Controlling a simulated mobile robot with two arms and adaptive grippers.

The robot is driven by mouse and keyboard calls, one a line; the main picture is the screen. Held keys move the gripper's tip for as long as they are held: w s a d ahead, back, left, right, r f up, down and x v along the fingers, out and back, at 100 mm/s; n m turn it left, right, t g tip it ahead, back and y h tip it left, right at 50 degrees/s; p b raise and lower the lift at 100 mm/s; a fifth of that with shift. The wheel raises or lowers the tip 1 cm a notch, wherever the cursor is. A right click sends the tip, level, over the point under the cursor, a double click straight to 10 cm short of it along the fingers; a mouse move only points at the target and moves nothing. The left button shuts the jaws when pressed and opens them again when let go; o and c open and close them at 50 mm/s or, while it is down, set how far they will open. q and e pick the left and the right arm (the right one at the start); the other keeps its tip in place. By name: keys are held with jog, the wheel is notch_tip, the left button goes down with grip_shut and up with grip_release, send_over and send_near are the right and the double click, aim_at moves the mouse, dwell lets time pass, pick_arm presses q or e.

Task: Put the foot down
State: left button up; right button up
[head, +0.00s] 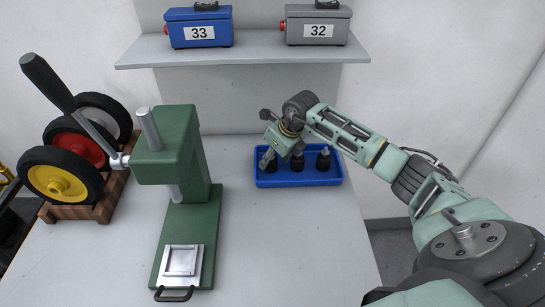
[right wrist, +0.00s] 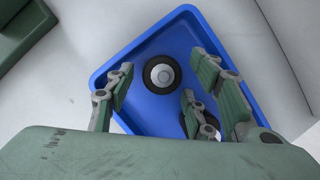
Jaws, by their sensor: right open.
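Black feet with metal studs stand in a blue tray (head: 300,182) on the table: one at the left (head: 271,166), one in the middle (head: 297,163) and one at the right (head: 323,161). My right gripper (head: 280,152) is over the left part of the tray. In the right wrist view its fingers (right wrist: 160,88) are spread and empty. One foot (right wrist: 160,74) shows there as a round black ring with a metal centre, between the fingers and apart from them. Another foot is partly hidden behind a finger. My left gripper is out of view.
A green press (head: 183,190) with a long black lever stands left of the tray. Several wheels (head: 66,174) sit in a wooden rack at far left. A shelf (head: 250,50) behind carries a blue box 33 (head: 199,27) and a grey box 32 (head: 318,24). The front right table is clear.

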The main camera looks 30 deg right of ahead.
jog(key=shift+r, duration=0.15)
jog(key=b+v, duration=0.2)
jog(key=v, duration=1)
dwell(1.0)
